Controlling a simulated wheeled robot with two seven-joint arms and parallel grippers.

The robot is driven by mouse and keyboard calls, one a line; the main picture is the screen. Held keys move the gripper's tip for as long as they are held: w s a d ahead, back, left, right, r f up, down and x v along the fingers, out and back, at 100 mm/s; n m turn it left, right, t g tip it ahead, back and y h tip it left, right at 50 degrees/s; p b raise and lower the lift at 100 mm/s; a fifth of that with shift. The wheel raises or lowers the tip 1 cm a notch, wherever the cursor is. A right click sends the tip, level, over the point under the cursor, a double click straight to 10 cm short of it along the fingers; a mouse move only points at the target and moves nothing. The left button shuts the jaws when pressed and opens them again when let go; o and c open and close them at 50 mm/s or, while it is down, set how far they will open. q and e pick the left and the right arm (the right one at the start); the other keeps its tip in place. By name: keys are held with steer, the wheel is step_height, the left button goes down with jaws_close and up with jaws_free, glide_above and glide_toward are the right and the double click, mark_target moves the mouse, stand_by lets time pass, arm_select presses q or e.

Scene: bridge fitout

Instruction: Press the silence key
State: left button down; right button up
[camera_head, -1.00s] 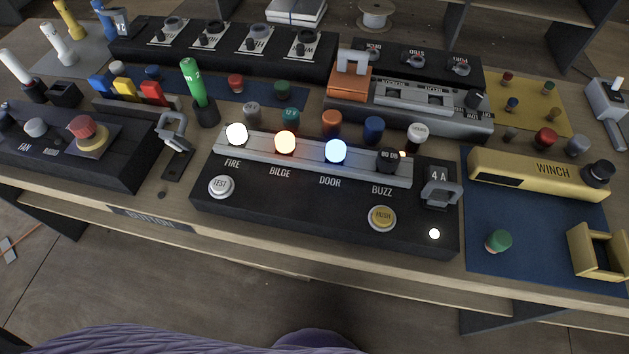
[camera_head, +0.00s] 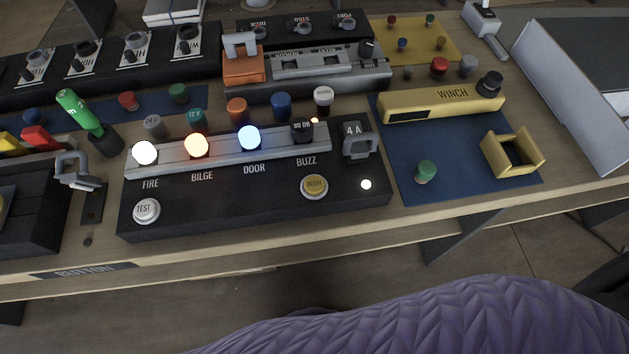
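The black alarm panel (camera_head: 230,213) lies on the wooden bench. A yellow round key (camera_head: 314,186) in a pale ring sits at its right, below the BUZZ label; its small lettering looks like HUSH. A white TEST key (camera_head: 147,210) sits at the panel's left. The lamps above FIRE (camera_head: 145,153), BILGE (camera_head: 197,145) and DOOR (camera_head: 249,137) glow white, warm orange and blue. The buzzer (camera_head: 302,130) is dark, with a small orange light beside it. A small white light (camera_head: 366,184) glows right of the yellow key. Neither of my grippers is in view.
A blue mat (camera_head: 390,147) to the right bears the yellow WINCH unit (camera_head: 441,103), a green knob (camera_head: 426,171) and a yellow bracket (camera_head: 512,152). A purple quilted surface (camera_head: 450,320) fills the lower right.

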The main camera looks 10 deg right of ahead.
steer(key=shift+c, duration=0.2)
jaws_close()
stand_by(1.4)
